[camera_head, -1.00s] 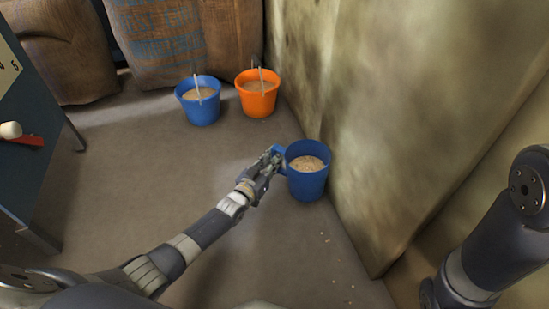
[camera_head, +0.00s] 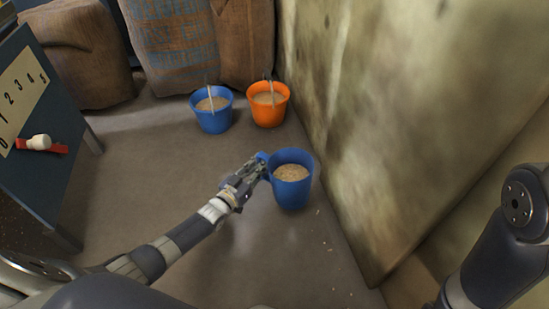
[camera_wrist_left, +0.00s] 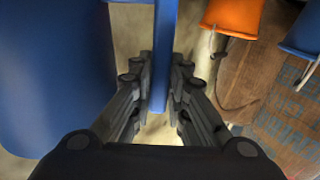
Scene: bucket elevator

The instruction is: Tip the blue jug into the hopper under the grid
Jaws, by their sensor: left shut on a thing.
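The blue jug (camera_head: 291,188) is upright in the middle of the head view and full of pale grain. Its handle is on its left side. My left gripper (camera_head: 254,172) is shut on that handle. In the left wrist view the handle (camera_wrist_left: 164,60) runs between the fingers of the left gripper (camera_wrist_left: 160,100), and the jug's blue wall (camera_wrist_left: 55,70) fills the left side. I cannot tell whether the jug's bottom touches the floor. My right arm shows at the right edge of the head view, but its gripper is out of view. I cannot make out the hopper or its grid.
A blue bucket (camera_head: 212,118) and an orange bucket (camera_head: 268,112) with grain stand behind, near sacks (camera_head: 170,45). A stained wall (camera_head: 400,130) rises close on the right.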

